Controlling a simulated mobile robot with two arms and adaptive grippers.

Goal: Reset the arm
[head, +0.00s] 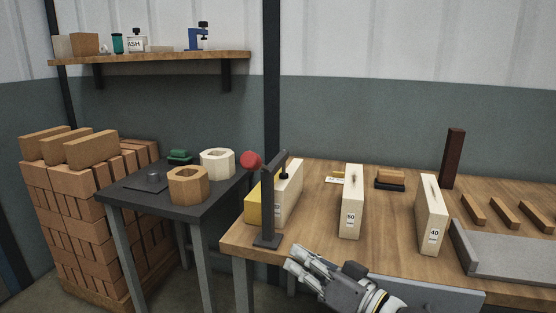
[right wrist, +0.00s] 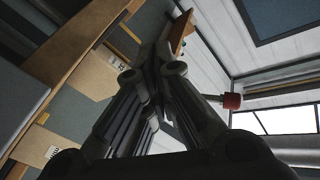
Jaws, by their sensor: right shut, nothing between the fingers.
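The gripper is shut and empty. In the right wrist view its fingers (right wrist: 152,75) come together, with nothing between them. A dark lever press (head: 268,240) with a red knob (head: 251,159) stands on the table just behind and left of the fingertips. My left gripper is not in view.
The wooden table (head: 315,235) holds upright cream blocks, one marked 50 (head: 351,205) and one marked 40 (head: 431,215). A grey tray (head: 505,262) lies at the right. A dark side table (head: 150,205) with two hollow blocks and a brick stack (head: 75,195) stand left.

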